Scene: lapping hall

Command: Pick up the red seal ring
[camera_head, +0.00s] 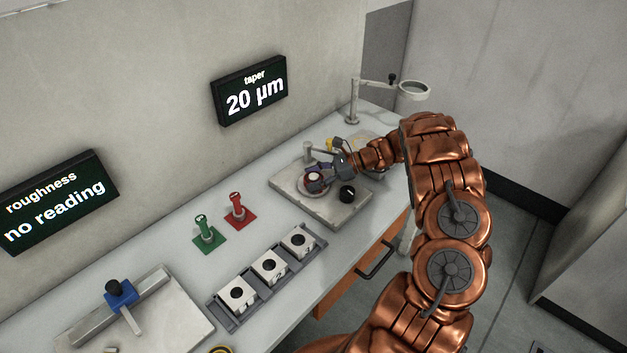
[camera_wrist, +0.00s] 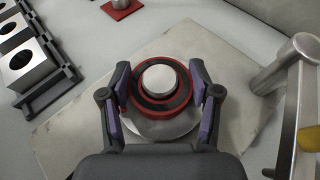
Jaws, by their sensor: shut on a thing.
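The red seal ring (camera_wrist: 133,98) is a red and dark ring around a pale round post or hub in the wrist view. It sits over a pale round disc (camera_wrist: 160,130) on a grey plate. My gripper (camera_wrist: 160,90) is shut on the ring, with one finger pad against its left side and one against its right. In the head view my gripper (camera_head: 328,172) reaches down to the ring (camera_head: 314,189) on the grey plate (camera_head: 345,215) from the right. I cannot tell whether the ring is lifted off the disc.
A rack (camera_head: 269,281) holds several holed white blocks. A magnifier arm (camera_head: 375,84) stands behind. A metal post (camera_wrist: 285,65) rises close to my gripper's right.

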